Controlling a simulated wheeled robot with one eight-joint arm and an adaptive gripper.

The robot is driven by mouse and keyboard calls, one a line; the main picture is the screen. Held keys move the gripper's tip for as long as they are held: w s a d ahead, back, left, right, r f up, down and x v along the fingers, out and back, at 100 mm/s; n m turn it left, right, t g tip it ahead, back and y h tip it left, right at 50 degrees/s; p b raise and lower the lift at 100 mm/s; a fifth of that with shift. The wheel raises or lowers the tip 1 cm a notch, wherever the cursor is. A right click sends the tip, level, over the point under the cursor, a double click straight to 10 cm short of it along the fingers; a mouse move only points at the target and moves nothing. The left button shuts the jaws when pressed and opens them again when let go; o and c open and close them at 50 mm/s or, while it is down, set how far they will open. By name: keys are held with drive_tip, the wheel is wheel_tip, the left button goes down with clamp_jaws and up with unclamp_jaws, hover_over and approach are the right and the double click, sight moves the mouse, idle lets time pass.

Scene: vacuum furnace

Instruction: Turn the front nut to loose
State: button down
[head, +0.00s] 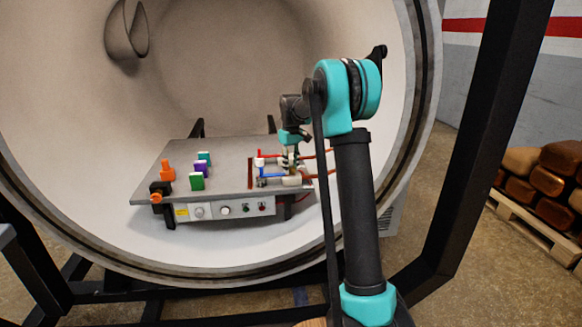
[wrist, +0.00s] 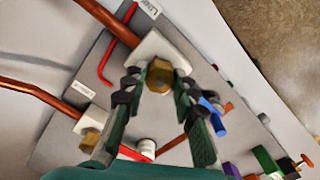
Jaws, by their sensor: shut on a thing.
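The front nut (wrist: 159,76) is a brass hex nut on a white block (wrist: 152,44), with a copper pipe (wrist: 110,20) running into the block. My gripper (wrist: 160,84) has its two dark green fingers on either side of this nut, shut on it. In the head view my gripper (head: 290,158) points down over the right end of the bench; the nut is hidden there, and the white block (head: 292,180) shows just below. A second brass nut (wrist: 90,140) sits on another white block at the lower left of the wrist view, apart from my fingers.
A red hex key (wrist: 104,62) lies left of the front block. A blue handle (wrist: 213,104) and a red handle (wrist: 132,153) are close to my fingers. Coloured blocks (head: 201,168) stand on the left of the grey bench (head: 232,155), inside the round chamber (head: 60,150).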

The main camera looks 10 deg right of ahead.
sight(291, 167)
idle(0.4)
drive_tip(key=c, duration=1.2)
unclamp_jaws()
wheel_tip(291, 167, up, 12)
drive_tip(key=shift+s, duration=0.1)
drive_tip(key=s+d+f+m+t, duration=0.1)
drive_tip(key=s+f+m, duration=0.1)
drive_tip(key=s+f, duration=0.5)
drive_tip(key=s+d+f+m+t, duration=0.1)
drive_tip(key=s+f, duration=0.7)
drive_tip(key=s, duration=1.2)
drive_tip(key=s+d+f+m+t, duration=0.2)
drive_tip(key=s+f, duration=0.6)
drive_tip(key=s, duration=0.6)
drive_tip(key=shift+d+m, duration=0.15)
drive_tip(key=shift+m, duration=0.35)
